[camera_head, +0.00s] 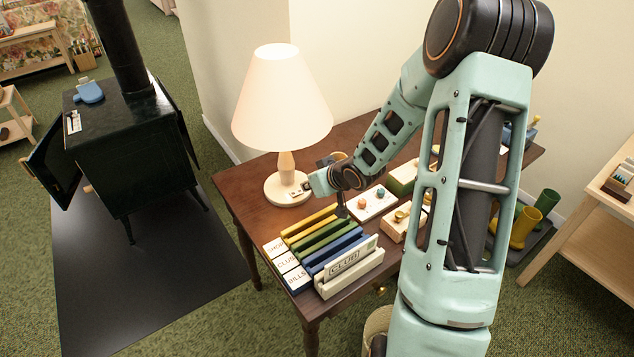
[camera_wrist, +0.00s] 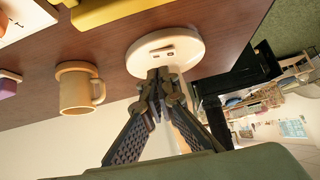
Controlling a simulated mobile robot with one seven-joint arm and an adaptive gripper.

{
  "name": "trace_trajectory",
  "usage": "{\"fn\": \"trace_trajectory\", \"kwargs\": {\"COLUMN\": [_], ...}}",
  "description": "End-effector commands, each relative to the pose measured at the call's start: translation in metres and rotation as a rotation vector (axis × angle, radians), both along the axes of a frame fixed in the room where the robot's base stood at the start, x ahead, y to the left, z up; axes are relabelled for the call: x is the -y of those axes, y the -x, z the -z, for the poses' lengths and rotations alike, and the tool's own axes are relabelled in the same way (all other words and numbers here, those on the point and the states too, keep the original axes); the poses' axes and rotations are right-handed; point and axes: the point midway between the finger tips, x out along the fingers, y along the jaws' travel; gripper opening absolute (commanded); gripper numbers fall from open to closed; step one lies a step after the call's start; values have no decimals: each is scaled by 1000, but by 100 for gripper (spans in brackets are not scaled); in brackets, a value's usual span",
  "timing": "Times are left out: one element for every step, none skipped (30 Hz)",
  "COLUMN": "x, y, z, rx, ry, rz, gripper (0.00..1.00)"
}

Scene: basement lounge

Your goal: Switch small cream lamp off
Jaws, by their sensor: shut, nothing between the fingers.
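The cream lamp (camera_head: 282,105) stands upright at the back left of the brown table, and its shade looks bright and warm. Its round base (camera_head: 280,192) also shows in the wrist view (camera_wrist: 185,47), with a small dark slot and a light switch piece on top. My gripper (camera_head: 318,184) is just right of the base in the head view. In the wrist view my gripper (camera_wrist: 160,76) is shut and empty, its fingertips over the edge of the base near the switch. I cannot tell whether they touch it. The fingers hide part of the base and stem.
A tan mug (camera_wrist: 78,92) stands close beside the base. In front are a colored file sorter (camera_head: 325,237) and a CLUB card holder (camera_head: 348,266). A white tray with small balls (camera_head: 372,203) lies to the right. A black stove (camera_head: 130,135) stands left of the table.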

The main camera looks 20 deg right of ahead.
Motion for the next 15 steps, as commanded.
{"fn": "trace_trajectory", "kwargs": {"x": [5,6,8,9,10,11,12,12,14,14,14,15,15,16,16], "y": [6,10,15,18,21,25,28,31,33,34,36,38,40,41,42], "z": [-9,-13,-18,-21,-24,-28,-30,-33,-36,-38,-40,-42,-43,-44,-45], "rx": [3,3,3,3,2,2,1,1,2,2,2,1,1,1,1], "ry": [1,2,2,2,0,2,2,2,2,1,0,0,0,0,0], "rz": [4,3,3,3,4,3,4,2,3,3,2,2,2,2,2], "gripper": [0,0,0,0,0,0,0,0,0,0,0,0,0,0,0]}}
